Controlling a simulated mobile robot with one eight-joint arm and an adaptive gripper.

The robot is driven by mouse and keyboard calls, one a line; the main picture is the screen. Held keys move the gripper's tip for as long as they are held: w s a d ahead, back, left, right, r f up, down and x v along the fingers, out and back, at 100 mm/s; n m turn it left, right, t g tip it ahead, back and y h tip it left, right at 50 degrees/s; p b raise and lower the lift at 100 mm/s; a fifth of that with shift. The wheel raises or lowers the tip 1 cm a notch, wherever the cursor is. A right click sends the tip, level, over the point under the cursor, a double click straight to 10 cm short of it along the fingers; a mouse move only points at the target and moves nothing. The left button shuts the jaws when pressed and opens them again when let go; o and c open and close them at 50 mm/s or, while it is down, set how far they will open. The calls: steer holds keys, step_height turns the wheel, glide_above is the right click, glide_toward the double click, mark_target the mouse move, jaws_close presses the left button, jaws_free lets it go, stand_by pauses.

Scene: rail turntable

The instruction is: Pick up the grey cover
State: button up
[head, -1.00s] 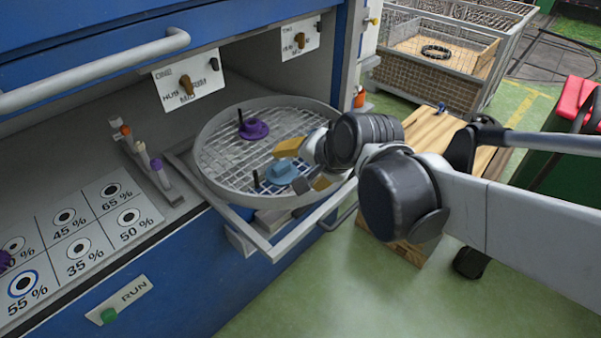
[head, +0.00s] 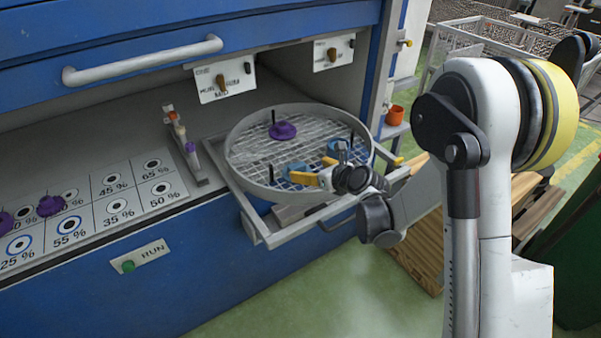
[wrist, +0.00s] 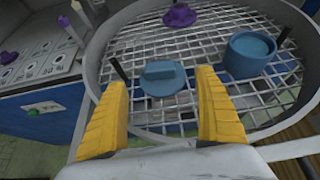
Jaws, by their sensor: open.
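No grey cover shows clearly; the cover-like thing is a flat blue lid (head: 293,171) with a raised bar handle. It lies on the wire mesh of the round turntable (head: 236,165), and shows in the wrist view (wrist: 163,82). My gripper (head: 316,170) is open, its yellow fingers apart and empty. In the wrist view the lid appears ahead, between the two fingertips; whether they are level with it I cannot tell. A blue round cup (wrist: 249,56) stands on the mesh to the right of the lid. Part of the turntable is hidden behind my gripper.
A purple knobbed piece (head: 283,130) sits on the mesh at the back. Thin black posts (head: 271,174) rise from the turntable. A rack with coloured pegs (head: 185,145) and a percent-marked panel (head: 120,190) lie left.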

mark_target(298, 166)
steer(key=b+x, duration=0.3)
steer(key=x, duration=0.5)
steer(key=shift+w+a+f, duration=0.15)
steer(key=shift+w+f, duration=0.1)
steer(key=shift+f, duration=0.1)
steer(key=shift+r, duration=0.1)
steer(key=c, duration=1.5)
